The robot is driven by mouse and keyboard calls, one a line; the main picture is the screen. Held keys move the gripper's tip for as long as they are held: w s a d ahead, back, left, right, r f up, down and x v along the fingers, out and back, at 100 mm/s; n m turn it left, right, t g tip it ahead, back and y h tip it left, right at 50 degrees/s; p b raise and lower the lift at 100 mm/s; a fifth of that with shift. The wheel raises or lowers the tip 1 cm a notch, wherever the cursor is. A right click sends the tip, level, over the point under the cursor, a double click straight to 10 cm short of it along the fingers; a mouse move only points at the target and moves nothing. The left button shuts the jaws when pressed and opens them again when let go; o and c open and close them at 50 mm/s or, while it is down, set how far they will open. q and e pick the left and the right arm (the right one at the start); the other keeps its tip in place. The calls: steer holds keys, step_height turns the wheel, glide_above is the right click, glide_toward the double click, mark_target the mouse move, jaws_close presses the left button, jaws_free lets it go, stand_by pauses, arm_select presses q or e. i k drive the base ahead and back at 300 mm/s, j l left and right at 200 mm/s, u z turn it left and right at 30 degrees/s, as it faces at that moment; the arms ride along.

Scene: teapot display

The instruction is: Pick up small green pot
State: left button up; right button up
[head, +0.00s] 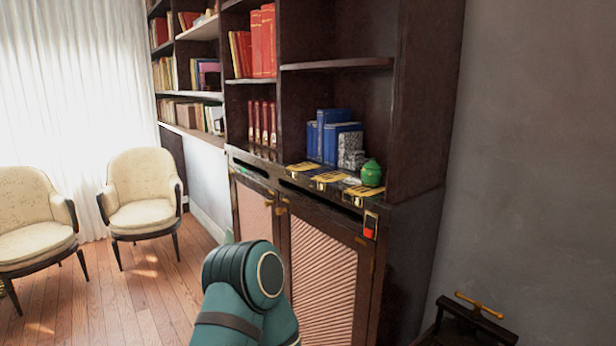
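A small green pot (371,173) with a lid knob stands upright on the ledge of the dark bookcase, near its right end. A yellow card lies just to its left, and a grey patterned block stands behind it to the left. A teal and dark arm link of mine rises from the bottom of the view, in front of the cabinet doors and below and left of the pot. No gripper fingers show, so I cannot see either gripper. Nothing touches the pot from my side.
Blue books (330,136) stand on the ledge behind several yellow cards (331,176). The cabinet doors (322,270) below are shut. A red-buttoned box (370,225) is at the ledge front. A dark stand with a brass handle (478,304) is at lower right. Two cream chairs (143,190) stand left.

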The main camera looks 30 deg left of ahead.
mark_target(372, 173)
steer(key=u, duration=0.55)
steer(key=j+z, duration=0.1)
steer(key=z, duration=0.3)
steer(key=i+j+z, duration=0.1)
steer(key=z, duration=0.3)
steer(key=j+z, duration=0.2)
steer(key=z, duration=0.2)
steer(key=j+z, duration=0.15)
steer(key=z, duration=0.25)
steer(key=k+j+z, duration=0.2)
steer(key=j+z, duration=0.2)
steer(key=j, duration=0.25)
steer(key=k+j+z, duration=0.15)
steer(key=i+j, duration=0.05)
steer(key=j, duration=0.05)
